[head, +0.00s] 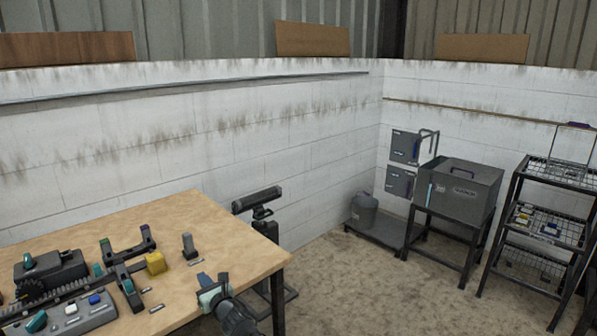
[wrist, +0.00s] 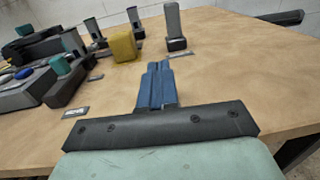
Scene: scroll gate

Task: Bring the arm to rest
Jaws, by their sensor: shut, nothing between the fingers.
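My gripper (head: 206,283) is over the front right part of the wooden table (head: 180,215) in the head view. In the wrist view its blue fingers (wrist: 155,85) are together with nothing between them. They point across the tabletop toward a yellow block (wrist: 123,47) and a dark upright post on a base (wrist: 174,25). The fingers look apart from both. The yellow block also shows in the head view (head: 155,262), left of and beyond my gripper.
Dark fixtures with teal knobs and a grey button box (head: 75,316) fill the table's left side. Beyond the table's right edge stands a dark device on a post (head: 258,200). A bin (head: 364,212), a grey box on a stand (head: 458,188) and a wire rack (head: 545,222) stand farther right.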

